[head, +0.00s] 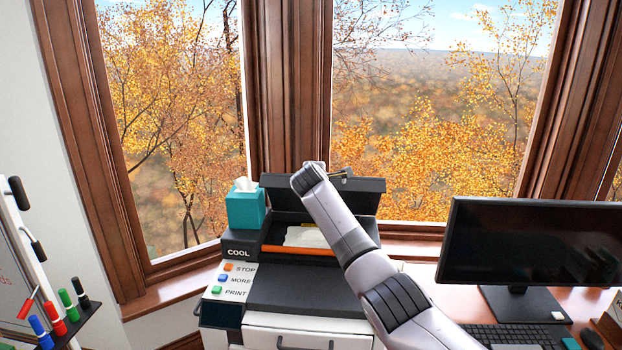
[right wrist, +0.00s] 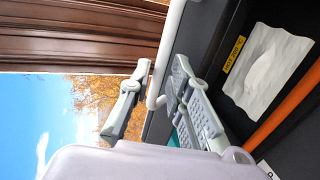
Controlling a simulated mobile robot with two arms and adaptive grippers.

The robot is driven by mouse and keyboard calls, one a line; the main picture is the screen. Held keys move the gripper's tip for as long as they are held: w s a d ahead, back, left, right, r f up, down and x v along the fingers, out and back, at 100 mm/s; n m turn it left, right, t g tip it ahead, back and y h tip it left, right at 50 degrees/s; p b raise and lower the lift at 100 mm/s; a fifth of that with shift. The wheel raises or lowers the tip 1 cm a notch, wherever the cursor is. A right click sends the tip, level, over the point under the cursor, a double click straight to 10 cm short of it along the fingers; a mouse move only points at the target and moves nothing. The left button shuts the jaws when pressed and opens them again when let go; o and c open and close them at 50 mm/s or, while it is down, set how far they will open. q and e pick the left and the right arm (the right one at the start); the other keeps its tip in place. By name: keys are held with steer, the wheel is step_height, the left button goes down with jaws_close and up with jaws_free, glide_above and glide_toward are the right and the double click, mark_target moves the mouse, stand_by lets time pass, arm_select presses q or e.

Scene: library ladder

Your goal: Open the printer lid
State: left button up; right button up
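The printer (head: 290,292) stands by the window, dark on top with a light body. Its dark lid (head: 362,186) is raised at the back, and the tray inside with white paper (head: 304,237) and an orange bar is exposed. My right arm crosses in front of the lid in the head view, hiding part of it and most of my right gripper. In the right wrist view my right gripper (right wrist: 160,98) has its fingers apart, one each side of a white bar (right wrist: 168,50) along the lid's edge. I cannot tell whether they touch it. My left gripper is not in view.
A teal tissue box (head: 246,208) stands at the printer's left back. Colored buttons marked STOP, MORE and PRINT are on its left panel. A monitor (head: 535,243) and keyboard (head: 510,337) occupy the desk at right. A whiteboard with markers (head: 66,305) is at left.

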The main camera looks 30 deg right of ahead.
steer(key=v, duration=0.9)
steer(key=shift+a+r, duration=0.25)
steer(key=shift+a, duration=0.05)
